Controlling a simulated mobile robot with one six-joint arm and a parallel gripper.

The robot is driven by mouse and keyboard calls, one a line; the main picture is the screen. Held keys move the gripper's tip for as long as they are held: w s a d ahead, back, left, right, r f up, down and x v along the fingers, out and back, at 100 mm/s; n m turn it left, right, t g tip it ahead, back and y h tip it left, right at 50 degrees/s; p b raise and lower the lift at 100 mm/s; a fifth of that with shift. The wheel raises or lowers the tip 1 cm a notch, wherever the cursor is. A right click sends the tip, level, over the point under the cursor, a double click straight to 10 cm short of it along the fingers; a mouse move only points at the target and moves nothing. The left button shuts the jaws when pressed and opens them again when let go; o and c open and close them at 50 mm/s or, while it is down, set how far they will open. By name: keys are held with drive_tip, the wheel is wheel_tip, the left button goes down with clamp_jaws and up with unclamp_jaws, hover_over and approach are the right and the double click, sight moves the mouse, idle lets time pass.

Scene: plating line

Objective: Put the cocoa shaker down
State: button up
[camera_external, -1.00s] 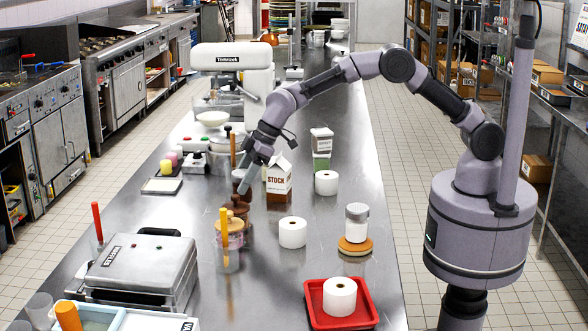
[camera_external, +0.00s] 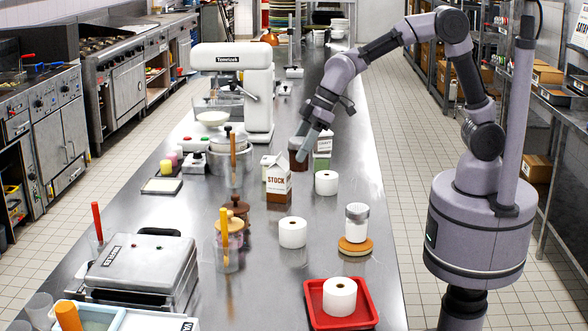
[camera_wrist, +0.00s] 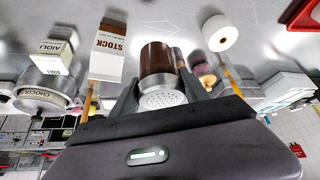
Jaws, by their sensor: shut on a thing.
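The cocoa shaker (camera_external: 298,159) is brown; its perforated silver lid shows in the wrist view (camera_wrist: 162,97). My gripper (camera_external: 303,146) is shut on it, with one finger on each side in the wrist view (camera_wrist: 160,88). In the external view the shaker is just behind and right of the STOCK carton (camera_external: 278,185). It looks lifted, but the gap to the steel counter (camera_external: 335,262) is hard to judge. A round cork mat (camera_external: 356,246) on the counter's right side bears a white shaker with a grey lid (camera_external: 357,218).
A white-and-green carton (camera_external: 322,150) stands close by the held shaker. White rolls (camera_external: 292,232) stand nearby, one in a red tray (camera_external: 313,312). Bare counter lies between the rolls and the cork mat.

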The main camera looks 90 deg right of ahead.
drive_tip(key=r, duration=0.2)
drive_tip(key=shift+w+d+r, duration=0.15)
drive_tip(key=shift+w+r, duration=0.25)
drive_tip(key=shift+w+d+r+m+p, duration=0.1)
drive_tip(key=shift+w+d+m+p, duration=0.2)
drive_tip(key=shift+w+p, duration=0.4)
drive_tip(key=w+d+m+h+p, duration=0.35)
drive_tip(key=w+d+m, duration=0.2)
drive_tip(key=w, duration=0.75)
drive_tip(key=shift+y, duration=0.25)
drive_tip(key=f, duration=0.5)
drive_tip(key=f+b, duration=0.1)
drive_tip(key=f, duration=0.4)
drive_tip(key=d+f+b, duration=0.1)
drive_tip(key=f, duration=0.4)
drive_tip(key=shift+w+f, duration=0.35)
drive_tip(key=shift+f+b, duration=0.25)
drive_tip(key=shift+b, duration=0.1)
drive_tip(key=o, duration=1.5)
drive_tip(key=shift+r, duration=0.1)
